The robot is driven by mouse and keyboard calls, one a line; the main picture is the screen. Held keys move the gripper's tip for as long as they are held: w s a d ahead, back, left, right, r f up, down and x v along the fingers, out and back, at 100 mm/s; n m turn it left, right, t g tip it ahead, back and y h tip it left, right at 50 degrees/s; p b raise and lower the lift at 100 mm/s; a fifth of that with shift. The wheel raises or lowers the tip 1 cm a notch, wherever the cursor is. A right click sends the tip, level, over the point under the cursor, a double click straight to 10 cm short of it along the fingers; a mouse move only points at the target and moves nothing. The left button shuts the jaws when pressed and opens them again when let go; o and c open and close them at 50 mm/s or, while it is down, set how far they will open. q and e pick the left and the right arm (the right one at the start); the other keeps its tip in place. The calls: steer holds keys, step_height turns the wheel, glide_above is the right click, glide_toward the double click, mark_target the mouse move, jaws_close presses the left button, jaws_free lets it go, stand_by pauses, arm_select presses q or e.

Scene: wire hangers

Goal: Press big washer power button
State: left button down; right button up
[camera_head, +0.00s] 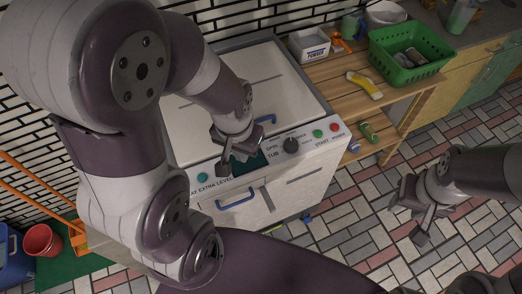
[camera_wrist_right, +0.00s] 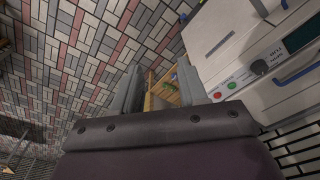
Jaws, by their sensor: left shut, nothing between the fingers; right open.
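The big washer (camera_head: 285,88) is white, with a control panel along its front top edge. At the panel's right end are a green button (camera_head: 317,133) and a red button (camera_head: 335,127), left of them a black knob (camera_head: 291,145). A teal button (camera_head: 202,177) is at the left end. I cannot read which label says power. My left gripper (camera_head: 226,160) is shut and empty over the panel's dark display, left of the knob; contact is unclear. My right gripper (camera_head: 415,222) is open and empty, right of the washer. The right wrist view shows the red button (camera_wrist_right: 215,95) and green button (camera_wrist_right: 232,86).
A wooden shelf (camera_head: 345,78) right of the washer holds a green basket (camera_head: 408,53), a white box (camera_head: 309,45) and a yellow bottle (camera_head: 365,85). A red bucket (camera_head: 42,240) stands at lower left.

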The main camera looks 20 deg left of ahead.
jaws_close()
stand_by(1.9)
